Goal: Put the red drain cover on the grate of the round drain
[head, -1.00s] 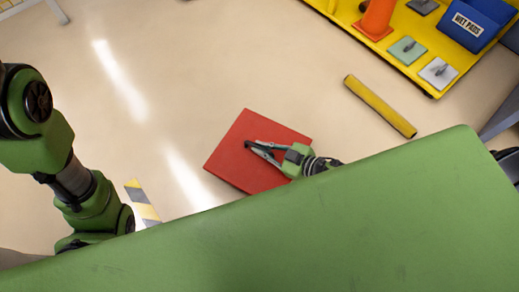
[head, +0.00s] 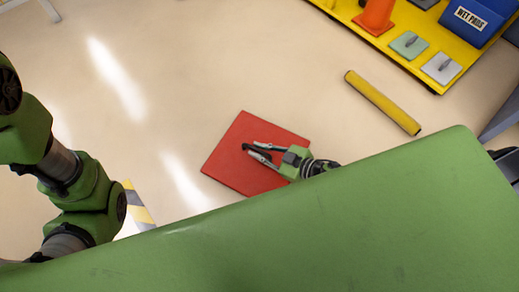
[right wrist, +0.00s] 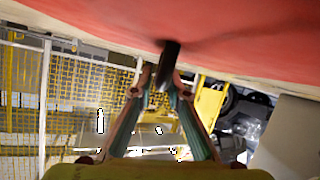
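The red drain cover (head: 232,172), a flat square plate with a small black handle (head: 246,147), lies low at the floor in the middle of the head view. My right gripper (head: 252,148) is over it, fingers apart with the handle between them. In the right wrist view the red cover (right wrist: 240,30) fills the top, and the black handle (right wrist: 169,62) stands between the fingertips (right wrist: 163,76), with a small gap on the left. The round drain and its grate do not show; whatever is under the cover is hidden. My left gripper is out of view.
A yellow bar (head: 383,102) lies on the floor to the right. A yellow platform (head: 385,48) at the top right carries an orange cone (head: 376,15), a blue wet pads bin (head: 472,20), a green plate (head: 409,45) and a grey plate (head: 441,68).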

